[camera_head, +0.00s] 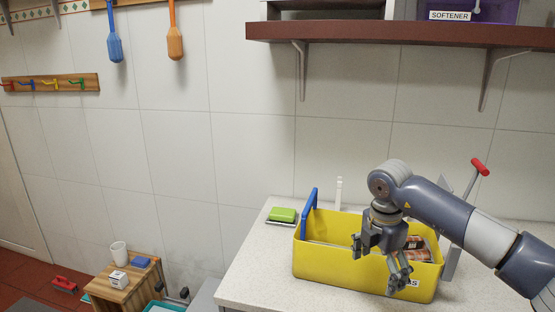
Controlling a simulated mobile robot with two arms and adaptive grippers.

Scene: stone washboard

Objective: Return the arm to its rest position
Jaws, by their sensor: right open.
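My right arm comes in from the right, and its gripper (376,262) hangs fingers-down in front of and over the yellow caddy (320,269). The fingers are spread apart with nothing between them. The caddy stands on the pale stone counter (251,284). It has a blue handle part (309,213) at its left end, and reddish-brown items (416,254) lie inside, partly hidden by the gripper. My left gripper does not show.
A green sponge (282,215) lies on a dish left of the caddy. A dark red shelf (400,34) with brackets is above. A red-handled tool (480,167) stands behind my arm. A wooden stool (120,290) with a white cup (119,254) is lower left.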

